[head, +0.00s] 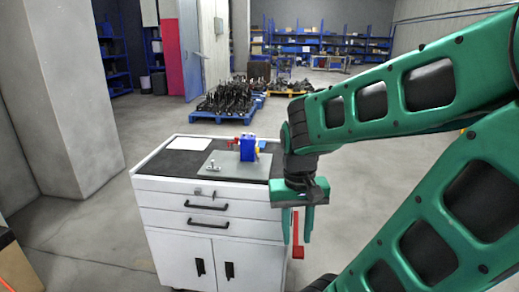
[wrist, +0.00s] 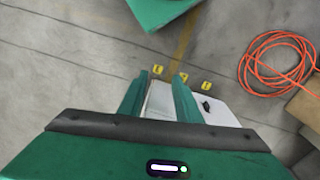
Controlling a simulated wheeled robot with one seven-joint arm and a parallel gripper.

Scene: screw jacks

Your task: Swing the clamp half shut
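A blue block-like device (head: 247,149), which I take for the clamp, stands on a grey plate (head: 238,170) on top of a white cabinet (head: 215,255). How far the clamp is swung is too small to tell. My gripper (head: 300,225) points down at the cabinet's right side, apart from the clamp. The clamp is not in the wrist view.
A red upright piece (head: 298,240) shows by my fingers in the head view; I cannot tell what it belongs to. A small metal fitting (head: 213,166) and a white sheet (head: 188,143) lie on the cabinet. An orange hose (wrist: 278,62) lies coiled on the floor.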

